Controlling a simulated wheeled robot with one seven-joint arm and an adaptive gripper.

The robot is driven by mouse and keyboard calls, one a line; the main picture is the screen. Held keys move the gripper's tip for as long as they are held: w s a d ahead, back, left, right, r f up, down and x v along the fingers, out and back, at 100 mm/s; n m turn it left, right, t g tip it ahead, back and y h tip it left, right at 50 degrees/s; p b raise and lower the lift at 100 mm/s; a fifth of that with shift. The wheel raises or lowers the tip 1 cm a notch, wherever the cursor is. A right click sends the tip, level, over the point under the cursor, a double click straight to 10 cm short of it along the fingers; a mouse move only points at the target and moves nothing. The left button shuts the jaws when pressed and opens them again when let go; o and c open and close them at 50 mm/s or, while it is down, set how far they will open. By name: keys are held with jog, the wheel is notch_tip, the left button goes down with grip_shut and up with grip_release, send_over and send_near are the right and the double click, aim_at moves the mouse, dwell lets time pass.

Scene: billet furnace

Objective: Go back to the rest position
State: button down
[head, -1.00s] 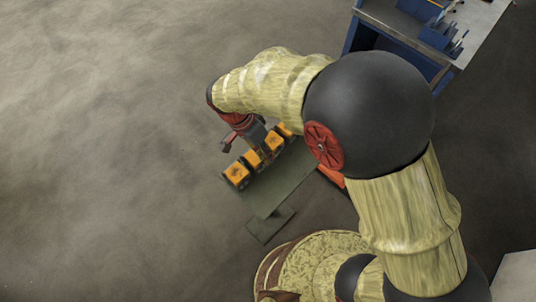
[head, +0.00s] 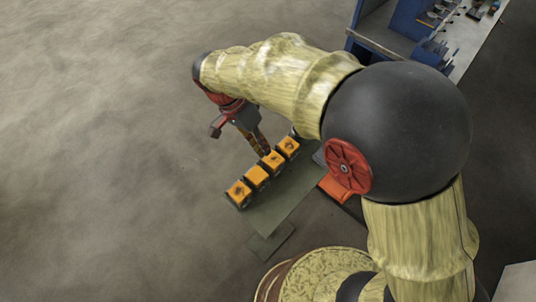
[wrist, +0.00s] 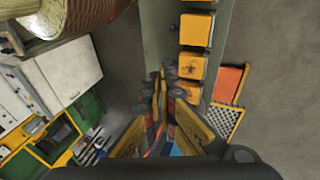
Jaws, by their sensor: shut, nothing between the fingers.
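My gripper (head: 263,149) hangs from the red and grey wrist, beside and seemingly above a row of several orange-topped blocks (head: 257,177). Its fingers also show in the wrist view (wrist: 161,85), pointing away from the camera. The fingertips are together with nothing between them. The blocks stand in line on a narrow grey-green table (head: 278,205), and they show in the upper middle of the wrist view (wrist: 191,66). Part of the row's far end is close behind my arm in the head view.
An orange tray (head: 337,189) sits right of the table, partly behind my arm. A blue workbench (head: 385,40) with tools stands at the top right. In the wrist view, a white cabinet (wrist: 68,70) and a green box (wrist: 92,112) are at left. The floor at left is clear.

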jog(key=shift+a+r, duration=0.1)
jog(key=shift+r, duration=0.4)
jog(key=s+d+r+n+t+y+b, duration=0.1)
jog(key=s+d+b, duration=0.4)
jog(key=d, duration=0.6)
jog(key=s+d+r+n+t+y+b, duration=0.2)
jog(key=s+d+n+t+b, duration=0.3)
jog(key=d, duration=0.6)
jog(key=shift+s+d+n+t+y+b, duration=0.4)
jog(key=shift+s+n+y, duration=0.4)
